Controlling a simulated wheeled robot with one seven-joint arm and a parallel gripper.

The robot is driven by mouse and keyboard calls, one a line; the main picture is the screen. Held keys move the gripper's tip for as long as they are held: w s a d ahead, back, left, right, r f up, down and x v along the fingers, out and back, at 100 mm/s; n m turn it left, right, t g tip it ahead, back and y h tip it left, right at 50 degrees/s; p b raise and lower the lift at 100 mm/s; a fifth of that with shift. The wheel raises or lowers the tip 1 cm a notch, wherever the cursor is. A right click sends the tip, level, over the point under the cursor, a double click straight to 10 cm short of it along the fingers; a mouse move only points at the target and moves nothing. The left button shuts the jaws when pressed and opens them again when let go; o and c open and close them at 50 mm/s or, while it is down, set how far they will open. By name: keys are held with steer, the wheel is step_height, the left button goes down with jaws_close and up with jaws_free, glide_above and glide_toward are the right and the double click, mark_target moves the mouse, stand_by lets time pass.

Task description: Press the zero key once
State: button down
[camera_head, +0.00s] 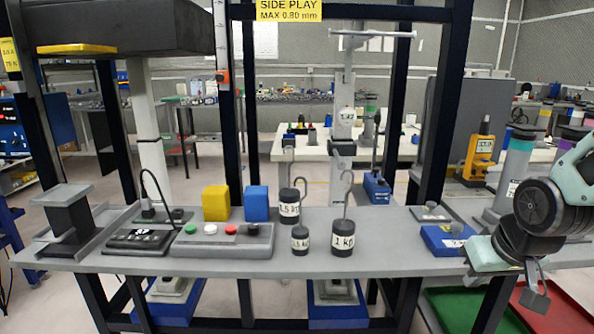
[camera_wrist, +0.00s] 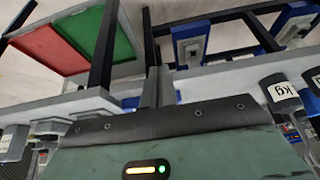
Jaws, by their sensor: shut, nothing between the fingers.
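A black indicator box (camera_head: 140,241) with a small display and a cable sits on the left part of the grey bench. A grey button box (camera_head: 222,242) to its right carries green, white, red and dark buttons. I cannot tell which key is the zero key; any lettering is too small to read. My gripper (camera_head: 536,298) is at the far right, beyond the bench's right end, pointing down, shut and empty, well away from both boxes. In the wrist view my gripper (camera_wrist: 158,85) shows at the centre, its fingers together; neither box can be made out there.
Black weights with hooks (camera_head: 343,238) stand mid-bench; one shows in the wrist view (camera_wrist: 282,92). Yellow (camera_head: 216,203) and blue (camera_head: 256,204) blocks stand behind the button box. A blue device (camera_head: 440,240) lies near the right end. Dark posts (camera_head: 234,110) rise behind. Green (camera_head: 465,308) and red trays lie below.

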steer(key=s+f+g, duration=0.1)
steer(key=s+g, duration=0.1)
steer(key=s, duration=0.5)
steer(key=s+a+r+n+g, duration=0.15)
steer(key=s+a+n, duration=0.25)
steer(key=s+a, duration=0.4)
steer(key=s+a+r+n+g, duration=0.15)
steer(key=s+a+n, duration=0.3)
steer(key=a, duration=0.55)
step_height(320, 180, up, 16)
steer(key=p, duration=1.7)
steer(key=shift+d+r+m, duration=0.15)
steer(key=shift+d+m, duration=0.3)
